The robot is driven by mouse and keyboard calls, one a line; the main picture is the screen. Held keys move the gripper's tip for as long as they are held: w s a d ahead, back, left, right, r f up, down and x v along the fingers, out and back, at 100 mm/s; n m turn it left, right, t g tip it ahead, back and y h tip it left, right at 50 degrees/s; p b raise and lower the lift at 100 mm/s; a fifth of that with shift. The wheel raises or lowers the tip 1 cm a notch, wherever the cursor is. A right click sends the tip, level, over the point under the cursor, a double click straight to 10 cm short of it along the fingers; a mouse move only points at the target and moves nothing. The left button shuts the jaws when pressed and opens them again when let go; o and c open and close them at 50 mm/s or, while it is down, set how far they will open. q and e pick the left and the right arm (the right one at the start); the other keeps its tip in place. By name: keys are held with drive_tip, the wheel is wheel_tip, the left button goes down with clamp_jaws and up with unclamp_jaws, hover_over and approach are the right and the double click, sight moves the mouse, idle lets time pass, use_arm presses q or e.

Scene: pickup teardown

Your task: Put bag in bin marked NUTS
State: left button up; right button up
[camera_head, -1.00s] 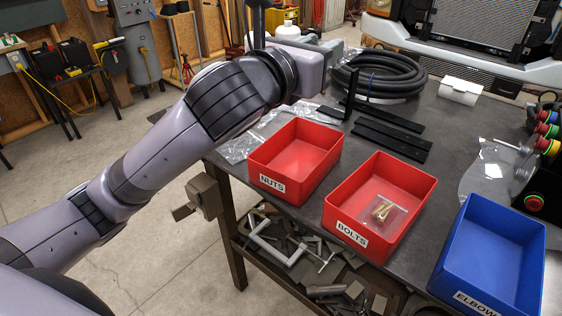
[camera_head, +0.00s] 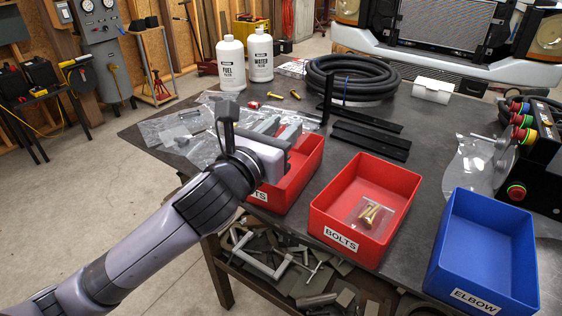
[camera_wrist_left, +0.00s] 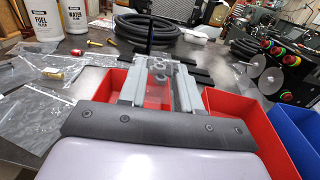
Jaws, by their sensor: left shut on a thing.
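My left gripper (camera_head: 281,130) is over the red bin marked NUTS (camera_head: 302,173), covering part of that bin and most of its label. In the left wrist view, my left gripper (camera_wrist_left: 160,92) is shut on a clear bag (camera_wrist_left: 164,76) with small grey pieces in it. The bag is held above the NUTS bin (camera_wrist_left: 108,86), whose red walls show on both sides of the fingers. Whether the bag touches the bin is hard to tell. My right gripper is not in view.
The red BOLTS bin (camera_head: 328,217), holding a bag of brass bolts (camera_head: 368,212), stands to the right. Beyond it is the blue ELBOW bin (camera_head: 480,250). Clear bags (camera_head: 170,132), brass fittings, two white bottles (camera_head: 231,62), black bars (camera_head: 370,140) and a coiled hose (camera_head: 350,78) lie behind.

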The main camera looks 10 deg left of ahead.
use_arm(q)
drive_tip(key=shift+f+b, duration=0.55)
drive_tip(key=shift+f, duration=2.3)
drive_tip(key=shift+f, duration=0.1)
